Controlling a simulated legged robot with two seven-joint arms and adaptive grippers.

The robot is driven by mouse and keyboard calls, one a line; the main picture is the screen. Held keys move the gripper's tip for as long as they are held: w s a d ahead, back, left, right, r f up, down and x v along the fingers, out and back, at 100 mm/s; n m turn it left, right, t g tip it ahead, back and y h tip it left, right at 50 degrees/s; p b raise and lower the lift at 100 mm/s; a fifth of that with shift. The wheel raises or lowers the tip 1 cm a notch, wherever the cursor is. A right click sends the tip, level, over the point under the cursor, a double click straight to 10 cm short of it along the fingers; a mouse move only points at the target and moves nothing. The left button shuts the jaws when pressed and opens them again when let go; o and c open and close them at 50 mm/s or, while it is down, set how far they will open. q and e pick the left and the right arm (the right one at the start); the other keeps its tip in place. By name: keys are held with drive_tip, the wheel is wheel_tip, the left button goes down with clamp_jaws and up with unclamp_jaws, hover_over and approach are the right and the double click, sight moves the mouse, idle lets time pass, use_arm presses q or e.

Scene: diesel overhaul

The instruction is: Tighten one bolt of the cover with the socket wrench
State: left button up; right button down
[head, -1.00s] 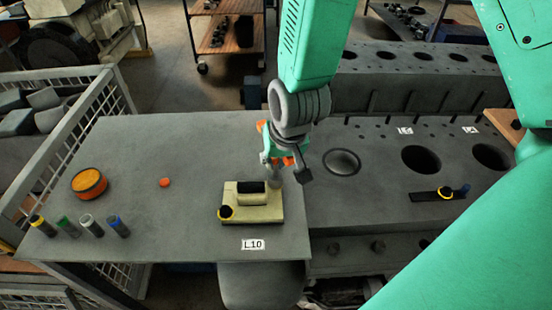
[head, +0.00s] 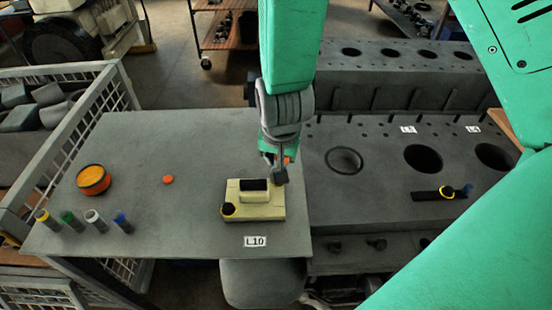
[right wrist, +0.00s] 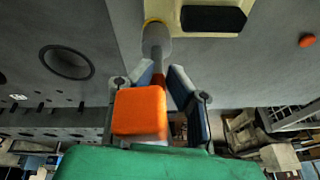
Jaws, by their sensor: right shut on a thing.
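My right gripper (head: 279,172) is over the cover's far right corner. It is shut on the socket wrench, whose orange body (right wrist: 139,111) and grey socket end (right wrist: 156,40) show in the right wrist view. The socket end is at the cover's corner, with a yellow rim around it; whether it seats on a bolt is unclear. My left gripper is not in view.
The engine block (head: 380,180) with round bores stands right of the table (head: 140,160). A black bar with yellow and blue ends (head: 440,193) lies on it. An orange tin (head: 93,180), an orange disc (head: 168,180) and several small cylinders are at the table's left.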

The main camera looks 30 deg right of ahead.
drive_tip(key=shift+r, duration=0.5)
drive_tip(key=n+y, duration=0.1)
drive_tip(key=n, duration=0.2)
drive_tip(key=shift+s, duration=0.15)
drive_tip(key=shift+n, duration=0.6)
drive_tip(key=shift+d+f, duration=0.1)
drive_tip(key=shift+d, duration=0.25)
drive_tip(key=shift+a, duration=0.2)
drive_tip(key=shift+d, duration=0.3)
